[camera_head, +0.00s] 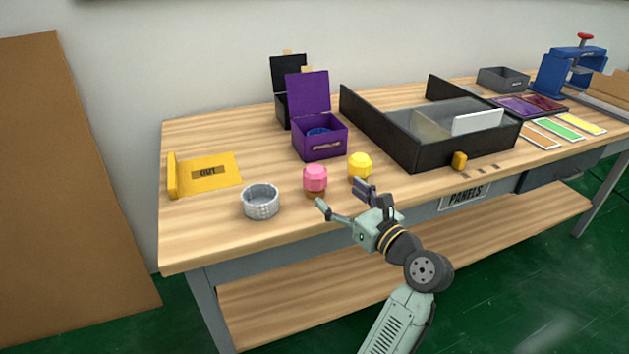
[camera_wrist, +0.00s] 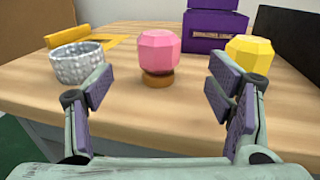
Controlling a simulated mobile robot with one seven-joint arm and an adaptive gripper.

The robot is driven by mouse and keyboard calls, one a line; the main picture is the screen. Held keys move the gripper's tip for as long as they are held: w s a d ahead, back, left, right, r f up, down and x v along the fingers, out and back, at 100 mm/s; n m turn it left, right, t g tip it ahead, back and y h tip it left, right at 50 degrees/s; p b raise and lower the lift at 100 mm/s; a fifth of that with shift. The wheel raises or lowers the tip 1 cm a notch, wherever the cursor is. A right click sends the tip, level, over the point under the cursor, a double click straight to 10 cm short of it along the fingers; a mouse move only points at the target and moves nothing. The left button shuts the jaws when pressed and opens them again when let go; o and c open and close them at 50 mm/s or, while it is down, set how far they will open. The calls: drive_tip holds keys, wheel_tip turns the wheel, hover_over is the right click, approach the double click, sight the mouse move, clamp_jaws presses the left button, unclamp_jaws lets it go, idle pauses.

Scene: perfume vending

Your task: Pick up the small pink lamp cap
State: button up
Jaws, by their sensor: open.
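The small pink lamp cap (camera_head: 315,177) is a faceted pink piece on a small brown round base (camera_head: 315,193). It stands upright near the front edge of the wooden table. In the wrist view the pink cap (camera_wrist: 157,50) is ahead of my gripper, a little left of the middle between the fingers. In the wrist view my two fingers (camera_wrist: 160,100) are spread wide with purple pads.
A yellow faceted cap (camera_head: 360,166) stands close to the right. A grey-white ribbed bowl (camera_head: 261,202) stands to the left. A purple open box (camera_head: 319,142) is behind, and a black divided tray (camera_head: 400,148) is to the right. A yellow "OUT" plate (camera_head: 224,163) lies left.

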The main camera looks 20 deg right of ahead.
sight(315, 174)
drive_tip(key=x, duration=0.3)
drive_tip(key=p+x, duration=0.1)
drive_tip(key=x, duration=0.2)
drive_tip(key=p+x, duration=0.1)
drive_tip(key=x, duration=0.3)
drive_tip(key=shift+s+a+r, duration=0.1)
drive_tip(key=shift+r, duration=0.15)
drive_tip(key=shift+c, duration=0.5)
drive_tip(key=c, duration=1.2)
